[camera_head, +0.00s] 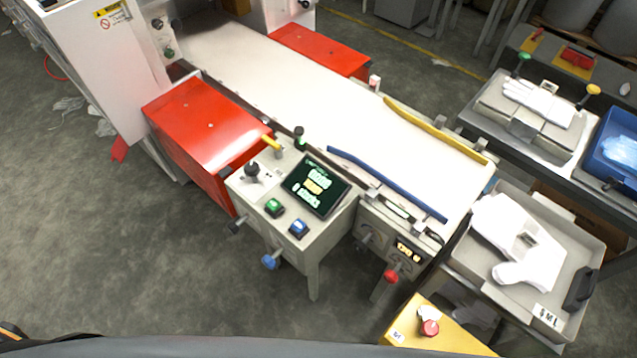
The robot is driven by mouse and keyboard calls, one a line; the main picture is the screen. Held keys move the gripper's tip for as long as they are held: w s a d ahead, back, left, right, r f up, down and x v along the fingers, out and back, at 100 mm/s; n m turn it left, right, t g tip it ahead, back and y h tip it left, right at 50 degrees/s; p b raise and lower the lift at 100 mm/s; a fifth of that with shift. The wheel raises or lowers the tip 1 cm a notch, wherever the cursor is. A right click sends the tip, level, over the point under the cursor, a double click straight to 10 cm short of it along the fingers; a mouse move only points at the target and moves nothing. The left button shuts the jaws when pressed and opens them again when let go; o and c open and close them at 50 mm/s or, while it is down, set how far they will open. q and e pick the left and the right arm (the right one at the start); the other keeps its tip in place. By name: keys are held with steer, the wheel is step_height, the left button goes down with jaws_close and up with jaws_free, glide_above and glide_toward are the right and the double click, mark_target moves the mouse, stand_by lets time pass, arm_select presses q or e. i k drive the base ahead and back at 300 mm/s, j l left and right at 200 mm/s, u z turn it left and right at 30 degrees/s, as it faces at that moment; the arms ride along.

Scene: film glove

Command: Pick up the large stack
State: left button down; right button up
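A white stack of flat, glove-like pieces (515,238) lies in a grey tray (590,232) at the right, with a small grey patch on its middle. A smaller white glove-shaped stack (540,100) lies on a grey machine top further back. I cannot tell for certain which of these is the large stack. Neither of my grippers is in view.
A white conveyor (290,85) with blue (385,182) and yellow (435,130) guide rails runs diagonally. A control box with a screen (316,186) stands beside it. A blue bin (612,135) is at far right, a yellow box (435,330) in front. The left floor is mostly clear.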

mark_target(536, 259)
steer(key=z, duration=1.55)
